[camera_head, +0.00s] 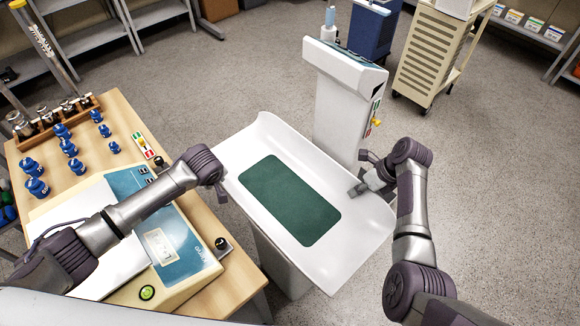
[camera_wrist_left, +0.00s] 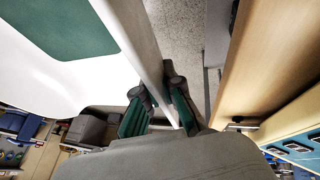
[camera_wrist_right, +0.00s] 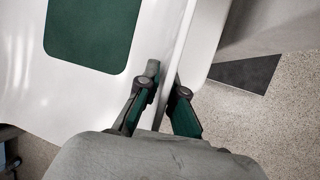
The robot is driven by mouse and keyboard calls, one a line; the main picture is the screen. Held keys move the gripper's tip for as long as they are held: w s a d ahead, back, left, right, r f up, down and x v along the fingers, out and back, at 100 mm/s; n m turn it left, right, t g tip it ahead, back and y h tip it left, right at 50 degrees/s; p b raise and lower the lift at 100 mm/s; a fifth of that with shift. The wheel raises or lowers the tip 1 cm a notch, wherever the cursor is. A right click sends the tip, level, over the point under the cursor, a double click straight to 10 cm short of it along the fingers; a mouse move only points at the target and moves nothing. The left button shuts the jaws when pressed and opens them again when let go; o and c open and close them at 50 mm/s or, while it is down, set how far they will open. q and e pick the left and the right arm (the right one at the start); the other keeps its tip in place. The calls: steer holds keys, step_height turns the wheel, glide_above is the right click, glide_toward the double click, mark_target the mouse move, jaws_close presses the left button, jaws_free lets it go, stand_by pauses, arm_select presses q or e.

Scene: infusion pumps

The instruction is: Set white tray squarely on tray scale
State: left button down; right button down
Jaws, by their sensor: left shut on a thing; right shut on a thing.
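A white tray (camera_head: 240,150) with raised side walls and a dark green mat (camera_head: 290,198) is held between my arms, right of the table. My left gripper (camera_head: 218,183) is shut on its left wall; the left wrist view shows the wall (camera_wrist_left: 130,35) between the fingers. My right gripper (camera_head: 362,185) is shut on its right wall, which shows between the fingers in the right wrist view (camera_wrist_right: 172,70). A bench device with a flat white plate (camera_head: 75,225), display and green round spot looks like the tray scale. My left arm hides part of it.
A white console (camera_head: 345,90) stands just behind the tray. A white pedestal (camera_head: 280,265) is below the tray; contact is unclear. Floor is open at right.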

arm_select(q)
steer(key=shift+r, duration=0.15)
arm_select(e)
steer(key=shift+r, duration=0.15)
